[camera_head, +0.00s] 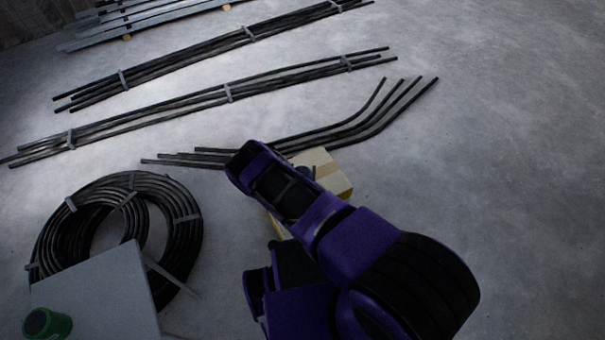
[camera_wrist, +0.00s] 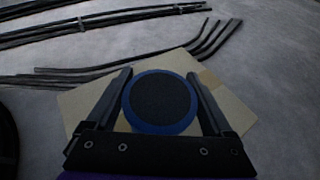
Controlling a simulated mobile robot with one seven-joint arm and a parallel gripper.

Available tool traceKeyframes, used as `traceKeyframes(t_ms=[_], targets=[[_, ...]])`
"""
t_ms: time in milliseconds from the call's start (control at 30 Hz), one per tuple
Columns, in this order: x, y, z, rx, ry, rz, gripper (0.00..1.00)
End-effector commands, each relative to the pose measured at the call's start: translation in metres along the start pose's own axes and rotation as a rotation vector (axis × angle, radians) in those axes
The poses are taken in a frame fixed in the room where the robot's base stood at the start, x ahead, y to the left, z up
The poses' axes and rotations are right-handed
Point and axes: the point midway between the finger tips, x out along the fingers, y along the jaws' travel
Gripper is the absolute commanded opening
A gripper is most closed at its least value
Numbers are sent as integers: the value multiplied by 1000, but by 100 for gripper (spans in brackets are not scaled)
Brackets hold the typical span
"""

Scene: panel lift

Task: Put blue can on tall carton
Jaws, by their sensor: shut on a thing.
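The blue can (camera_wrist: 160,101) is between the two fingers of my gripper (camera_wrist: 162,92) in the wrist view, seen end-on with a dark round top and a blue rim. The fingers are shut on it. The tan carton (camera_wrist: 234,106) lies behind and below the can in that view; whether the can touches it I cannot tell. In the head view the carton (camera_head: 332,176) shows partly behind my purple and black arm. My gripper and the can are mostly hidden there.
A grey-topped surface (camera_head: 98,288) with a green can (camera_head: 47,323) stands at the lower left. A coil of black pipe (camera_head: 186,222) lies behind it. Bent rods (camera_head: 350,126) and bundled rods (camera_head: 200,95) lie on the floor beyond. The floor at right is clear.

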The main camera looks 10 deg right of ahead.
Motion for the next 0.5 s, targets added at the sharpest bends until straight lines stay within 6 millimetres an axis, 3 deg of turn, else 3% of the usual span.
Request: traceKeyframes(t_ms=[100,500], targets=[[5,0,-11,0,-2,0,11],[7,0,-14,0,-3,0,11]])
